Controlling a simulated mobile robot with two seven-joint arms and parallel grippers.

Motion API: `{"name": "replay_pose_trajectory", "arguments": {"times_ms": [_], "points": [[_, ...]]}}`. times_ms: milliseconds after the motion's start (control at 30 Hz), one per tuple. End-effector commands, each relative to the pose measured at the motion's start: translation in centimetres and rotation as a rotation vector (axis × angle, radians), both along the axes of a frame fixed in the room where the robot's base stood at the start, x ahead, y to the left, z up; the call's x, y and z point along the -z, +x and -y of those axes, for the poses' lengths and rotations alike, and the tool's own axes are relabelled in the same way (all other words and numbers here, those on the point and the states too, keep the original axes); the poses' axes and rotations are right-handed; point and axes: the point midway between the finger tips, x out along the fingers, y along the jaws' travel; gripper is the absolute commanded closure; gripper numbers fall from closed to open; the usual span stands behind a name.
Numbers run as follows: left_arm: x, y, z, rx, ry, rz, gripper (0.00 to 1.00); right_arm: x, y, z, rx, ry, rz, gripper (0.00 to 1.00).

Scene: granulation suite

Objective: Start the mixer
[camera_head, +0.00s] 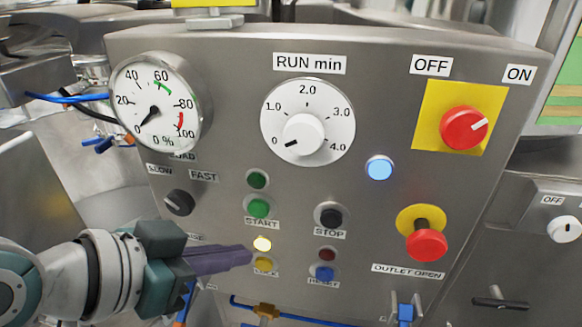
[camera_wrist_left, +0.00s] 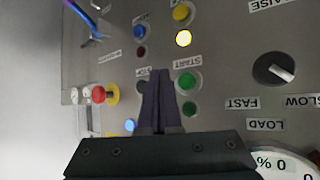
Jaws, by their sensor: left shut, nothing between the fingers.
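The mixer's grey control panel (camera_head: 225,90) fills the head view. The green START button (camera_head: 258,207) sits left of centre, under a dark green lamp (camera_head: 257,180); the button also shows in the left wrist view (camera_wrist_left: 189,81). The black STOP button (camera_head: 328,215) is to its right. My left gripper (camera_head: 249,256) is shut and empty, its purple fingers pointing right, below START and beside the lit yellow lamp (camera_head: 262,243). In the wrist view its fingertips (camera_wrist_left: 159,74) appear between START and STOP, partly covering STOP. I cannot tell any contact. My right gripper is out of view.
A RUN dial (camera_head: 303,133) points near 0. The SLOW/FAST knob (camera_head: 178,202) is at left. The red OFF/ON switch (camera_head: 463,127) points towards ON. A red mushroom knob (camera_head: 426,245) sticks out at right. A yellow button (camera_head: 264,264) and blue RESET button (camera_head: 325,272) are low.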

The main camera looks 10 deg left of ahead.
Motion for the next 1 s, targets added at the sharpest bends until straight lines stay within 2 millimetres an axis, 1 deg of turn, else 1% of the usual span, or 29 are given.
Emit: {"name": "replay_pose_trajectory", "arguments": {"times_ms": [33,200,400,567,1000], "points": [[0.3,0.9,0.0,-0.002,-0.002,0.005,1.0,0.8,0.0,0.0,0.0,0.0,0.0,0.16],[0.3,3.0,0.1,0.001,0.0,0.002,1.0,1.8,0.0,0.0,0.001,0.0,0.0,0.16],[0.1,4.5,0.2,0.001,-0.001,0.001,1.0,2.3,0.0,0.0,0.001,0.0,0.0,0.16],[0.0,4.9,0.2,0.002,-0.001,-0.001,1.0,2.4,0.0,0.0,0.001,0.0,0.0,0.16],[0.0,4.8,0.2,0.002,-0.001,-0.001,1.0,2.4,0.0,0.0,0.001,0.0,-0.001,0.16]]}}
